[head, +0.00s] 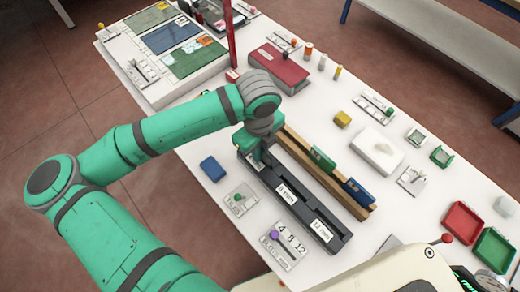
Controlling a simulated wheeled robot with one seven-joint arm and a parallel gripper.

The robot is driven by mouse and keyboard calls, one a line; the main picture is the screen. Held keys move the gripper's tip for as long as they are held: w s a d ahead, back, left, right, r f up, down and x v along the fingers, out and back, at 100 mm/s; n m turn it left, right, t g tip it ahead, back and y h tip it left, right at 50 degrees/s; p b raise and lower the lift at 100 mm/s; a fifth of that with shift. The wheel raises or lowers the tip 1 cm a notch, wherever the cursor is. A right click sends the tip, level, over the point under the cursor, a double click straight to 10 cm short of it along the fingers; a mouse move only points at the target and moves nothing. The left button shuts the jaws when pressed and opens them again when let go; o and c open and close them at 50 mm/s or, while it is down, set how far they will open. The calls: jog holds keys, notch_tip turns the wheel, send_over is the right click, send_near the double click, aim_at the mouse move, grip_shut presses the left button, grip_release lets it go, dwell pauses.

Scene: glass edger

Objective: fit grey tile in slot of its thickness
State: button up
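The dark slot block (303,211) lies across the middle of the white table. Its front labels read 8 mm (287,192) and 12 mm (321,230); its far left end, with another pale label, is partly covered by my gripper. My gripper (258,162) points down at that far left end, very close to the block. Its fingers are too small and hidden to tell open from shut. I cannot make out a grey tile; one may be hidden at the gripper. A wooden rack (300,157) beside the block holds a green tile (323,160) and a blue tile (358,192).
A plate marked 4 8 12 with a purple knob (284,246), a green-knobbed plate (239,201) and a blue block (212,169) lie left of the slot block. A white block (378,151) and yellow cube (342,118) lie right. A red post (230,35) stands behind.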

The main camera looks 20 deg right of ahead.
jog(key=shift+o, duration=0.7)
jog(key=shift+r, duration=0.1)
notch_tip(320, 180, up, 11)
jog(key=shift+f, duration=0.2)
jog(key=shift+s+a, duration=0.1)
jog(key=shift+a, duration=0.05)
